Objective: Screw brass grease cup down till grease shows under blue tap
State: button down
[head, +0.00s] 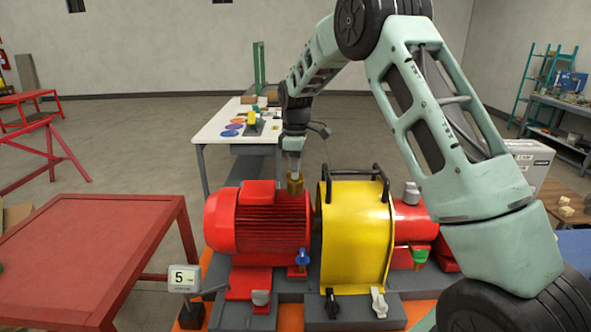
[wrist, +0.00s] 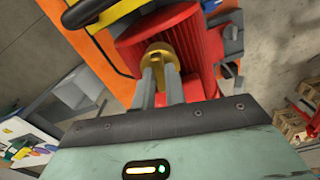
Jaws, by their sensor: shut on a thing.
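The brass grease cup (head: 295,184) stands on the top right of the red motor (head: 262,228), next to the yellow guard. My gripper (head: 293,172) comes down from above and is shut on the cup. In the wrist view the brass cup (wrist: 160,54) shows between the two grey fingertips (wrist: 160,76), with the red ribbed motor housing (wrist: 195,50) behind it. The blue tap (head: 302,257) is low on the motor's right front side. I cannot make out any grease under it.
The yellow guard (head: 352,235) with black handles stands close right of the cup. A green tap (head: 420,254) sits further right. A red table (head: 90,260) is at left, a white table (head: 215,125) behind.

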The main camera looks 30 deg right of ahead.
jog(key=m, duration=0.7)
jog(key=shift+b, duration=0.3)
jog(key=m, duration=0.6)
jog(key=shift+w+r+m, duration=0.1)
jog(key=shift+m, duration=0.3)
jog(key=c, duration=1.4)
grip_release()
jog(key=shift+c, duration=0.2)
notch_tip(320, 180, up, 17)
jog(key=b, duration=0.3)
jog(key=shift+r+b, duration=0.2)
jog(key=shift+b, duration=0.2)
